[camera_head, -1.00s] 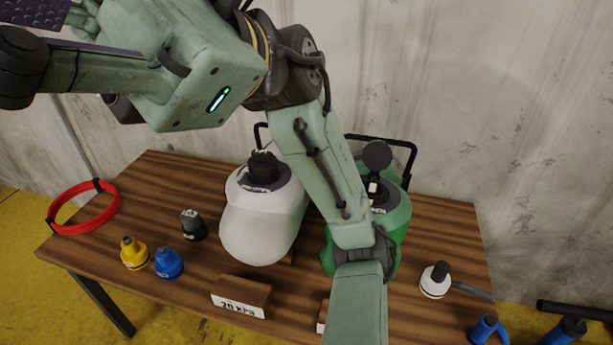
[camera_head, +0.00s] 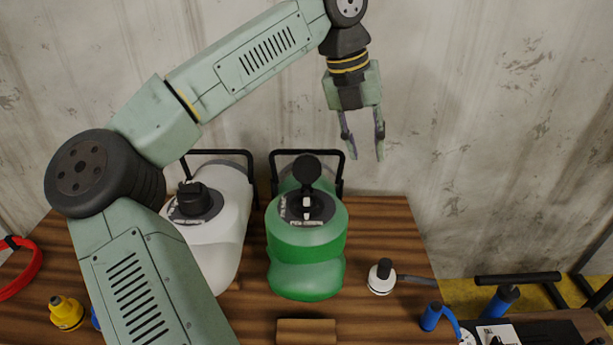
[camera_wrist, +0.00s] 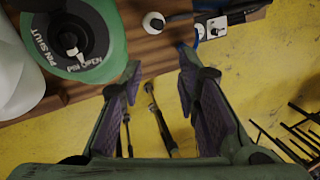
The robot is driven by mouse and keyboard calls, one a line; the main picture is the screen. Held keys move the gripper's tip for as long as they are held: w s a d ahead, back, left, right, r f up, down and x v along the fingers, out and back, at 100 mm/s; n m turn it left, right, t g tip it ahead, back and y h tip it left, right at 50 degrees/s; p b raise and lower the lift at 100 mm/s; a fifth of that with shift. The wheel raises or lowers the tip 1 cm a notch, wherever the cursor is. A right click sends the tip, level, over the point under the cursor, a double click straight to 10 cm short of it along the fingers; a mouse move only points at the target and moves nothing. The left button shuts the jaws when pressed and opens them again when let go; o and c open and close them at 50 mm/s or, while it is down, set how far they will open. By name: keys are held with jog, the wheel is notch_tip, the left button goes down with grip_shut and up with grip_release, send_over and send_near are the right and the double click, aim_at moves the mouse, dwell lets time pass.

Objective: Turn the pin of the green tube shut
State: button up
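The green tube (camera_head: 306,278) stands on the wooden table, with a black valve (camera_head: 322,207) on top and its round dark cap (camera_head: 306,168) raised. The small pale pin (camera_head: 306,203) sits in the valve's middle. In the wrist view the pin (camera_wrist: 71,44) points towards the "PIN OPEN" lettering; "PIN SHUT" is on the other side of the ring. My gripper (camera_head: 366,148) is open and empty, fingers down, above and right of the green tube. In the wrist view the tube is at upper left, outside the fingers (camera_wrist: 160,78).
A white tube (camera_head: 222,245) stands to the left, partly behind my arm. Black frames rise behind both tubes. A white capped fitting (camera_head: 381,277) and a wooden block (camera_head: 306,331) are on the table. The wall is close behind; the air right of the green tube is clear.

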aim_at(306, 195)
jog(key=w+a+f+n+y, duration=0.2)
jog(key=w+a+f+y, duration=0.1)
jog(key=a, duration=0.7)
jog(key=f+p, duration=0.1)
jog(key=f, duration=0.4)
jog(key=f+p, duration=0.1)
jog(key=f, duration=0.4)
jog(key=shift+a+f, duration=0.2)
jog(key=shift+f, duration=0.05)
grip_shut()
